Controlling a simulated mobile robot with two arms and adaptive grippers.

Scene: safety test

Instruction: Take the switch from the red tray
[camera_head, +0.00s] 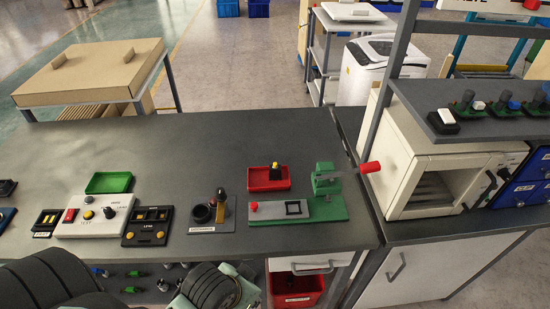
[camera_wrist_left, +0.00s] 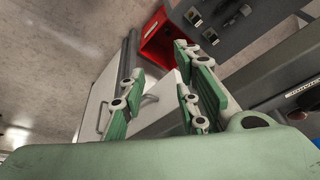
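The red tray (camera_head: 257,184) lies on the grey workbench, right of centre in the head view. My right gripper is not in view.
The bench's back is clear.

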